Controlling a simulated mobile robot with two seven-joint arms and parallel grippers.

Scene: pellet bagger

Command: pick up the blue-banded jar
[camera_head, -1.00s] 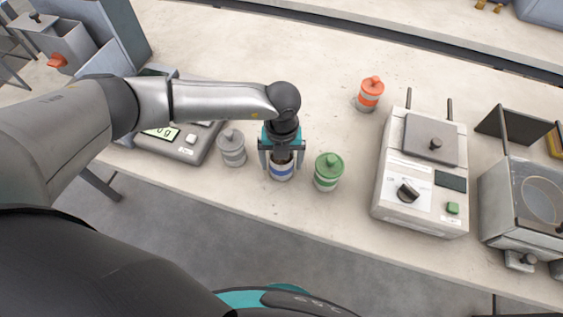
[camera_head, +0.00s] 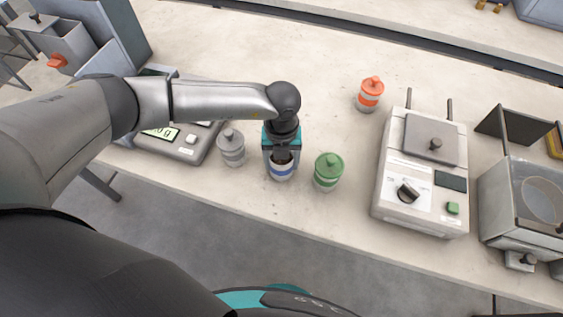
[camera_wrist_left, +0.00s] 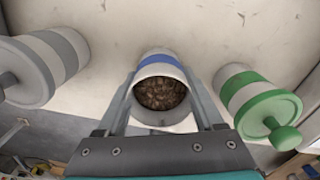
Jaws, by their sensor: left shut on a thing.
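The blue-banded jar (camera_head: 280,170) stands on the table, white with a blue band. It also shows in the left wrist view (camera_wrist_left: 158,64), open at the top and holding brown pellets. My left gripper (camera_head: 281,162) reaches down from above and is shut on the jar, one finger on each side of it. In the left wrist view the fingers (camera_wrist_left: 164,98) run along both sides of the jar. My right gripper is not in view.
A grey-lidded jar (camera_head: 231,148) stands close on the left and a green-lidded jar (camera_head: 327,172) close on the right. An orange-lidded jar (camera_head: 370,95) is farther back. A scale (camera_head: 182,143) is at left, a sealer-like machine (camera_head: 420,172) at right. The table's front edge is near.

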